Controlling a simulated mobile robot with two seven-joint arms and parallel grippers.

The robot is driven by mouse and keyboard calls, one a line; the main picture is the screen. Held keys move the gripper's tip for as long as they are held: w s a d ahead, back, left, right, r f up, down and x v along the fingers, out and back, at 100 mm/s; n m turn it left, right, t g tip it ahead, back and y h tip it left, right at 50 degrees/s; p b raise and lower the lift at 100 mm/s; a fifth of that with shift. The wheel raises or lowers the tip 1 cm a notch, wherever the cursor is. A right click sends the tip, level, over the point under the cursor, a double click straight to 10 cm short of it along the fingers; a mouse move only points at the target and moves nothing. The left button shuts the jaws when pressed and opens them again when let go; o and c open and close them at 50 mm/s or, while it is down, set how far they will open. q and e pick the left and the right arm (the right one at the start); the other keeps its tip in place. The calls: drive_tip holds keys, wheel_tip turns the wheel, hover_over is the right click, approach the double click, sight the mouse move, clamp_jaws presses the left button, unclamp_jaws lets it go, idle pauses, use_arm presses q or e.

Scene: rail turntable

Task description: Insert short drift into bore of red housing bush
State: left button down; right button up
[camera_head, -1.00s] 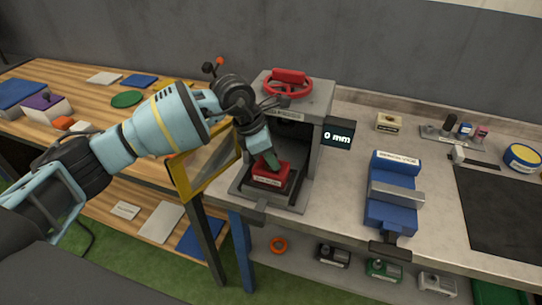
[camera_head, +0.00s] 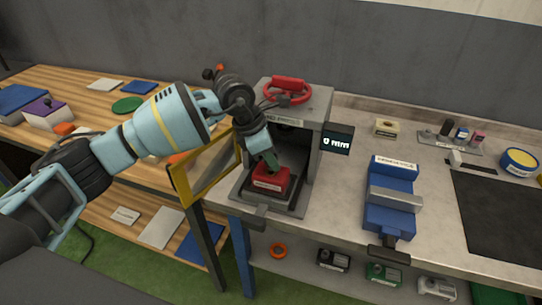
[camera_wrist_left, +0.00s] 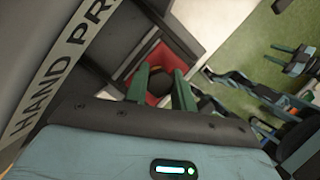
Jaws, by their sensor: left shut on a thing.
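The red housing (camera_head: 268,183) sits on the bed of the hand press (camera_head: 310,115), its label facing the front. My left gripper (camera_head: 272,164) points down just over the housing, inside the press opening. In the left wrist view the green fingers of my left gripper (camera_wrist_left: 161,76) stand over the red housing (camera_wrist_left: 137,73). A dark round thing (camera_wrist_left: 160,86), apparently the short drift, shows between them. How deep it sits in the bore is hidden. My right gripper is out of view.
A yellow-framed guard (camera_head: 207,182) stands at the left of the press. A blue vice (camera_head: 392,205) is to the right on the grey bench. A holder with several small cylinders (camera_head: 450,140) is farther back. A wooden table (camera_head: 75,85) stands at the left.

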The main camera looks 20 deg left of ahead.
use_arm(q)
drive_tip(key=shift+f, duration=0.95)
idle(1.9)
drive_tip(key=c, duration=1.1)
unclamp_jaws()
drive_tip(key=shift+v, duration=3.95)
